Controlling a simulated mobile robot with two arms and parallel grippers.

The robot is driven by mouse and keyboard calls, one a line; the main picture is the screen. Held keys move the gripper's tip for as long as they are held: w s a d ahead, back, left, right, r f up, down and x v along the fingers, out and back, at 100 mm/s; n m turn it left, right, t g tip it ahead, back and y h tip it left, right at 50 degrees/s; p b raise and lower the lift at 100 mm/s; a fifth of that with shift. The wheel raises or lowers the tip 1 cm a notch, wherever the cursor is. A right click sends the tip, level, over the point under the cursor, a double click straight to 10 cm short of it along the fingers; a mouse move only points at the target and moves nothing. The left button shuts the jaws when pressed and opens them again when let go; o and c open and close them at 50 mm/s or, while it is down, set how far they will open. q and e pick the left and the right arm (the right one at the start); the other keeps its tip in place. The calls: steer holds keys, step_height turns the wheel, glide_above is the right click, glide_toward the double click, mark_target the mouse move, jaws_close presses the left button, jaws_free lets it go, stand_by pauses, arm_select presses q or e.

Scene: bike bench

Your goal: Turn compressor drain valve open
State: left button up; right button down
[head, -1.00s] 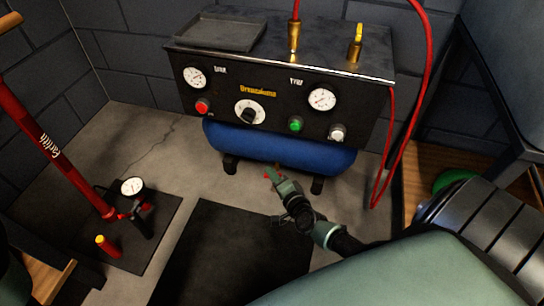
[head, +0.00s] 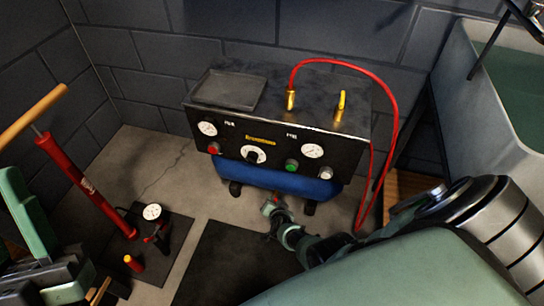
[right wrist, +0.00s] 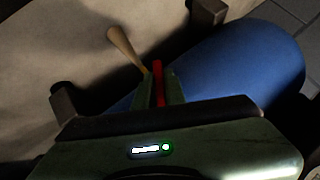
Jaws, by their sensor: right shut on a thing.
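The compressor (head: 275,132) is a black box with gauges and knobs above a blue tank (head: 262,180). The tank also fills the right of the right wrist view (right wrist: 245,75). My right gripper (head: 270,206) is low in front of the tank. In the right wrist view its fingers (right wrist: 158,90) are shut on a thin red lever (right wrist: 157,72), which I take for the drain valve's handle. A tan, rounded piece (right wrist: 122,45) sticks out beside the fingertips. The valve's body is hidden by the fingers and the dark.
A red floor pump (head: 85,190) with a gauge (head: 152,212) stands on a dark mat at the left. A red hose (head: 392,120) loops down the compressor's right side. A pale sink (head: 455,85) is at the right. Bare floor lies left of the compressor.

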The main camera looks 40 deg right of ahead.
steer(key=shift+w+d+r+n+g+h+p, duration=0.3)
steer(key=shift+r+n+g+h+p, duration=0.1)
steer(key=shift+g+h, duration=0.2)
steer(key=shift+f, duration=0.15)
steer(key=shift+n+g+h+b, duration=0.3)
steer(key=shift+g+h+b, duration=0.1)
steer(key=shift+g, duration=0.1)
arm_select(q)
steer(key=shift+w+d+f+g, duration=0.15)
steer(key=shift+w+f+g, duration=0.5)
steer(key=shift+w, duration=0.3)
arm_select(e)
steer(key=shift+s+n+g+h, duration=0.1)
steer(key=shift+n+g+h, duration=0.2)
steer(key=shift+g, duration=0.2)
steer(key=shift+d, duration=0.1)
steer(key=c, duration=1.5)
jaws_free()
steer(key=shift+s, duration=0.15)
arm_select(q)
steer(key=shift+s+a+y, duration=0.1)
steer(key=shift+a+y, duration=0.3)
steer(key=shift+a, duration=0.1)
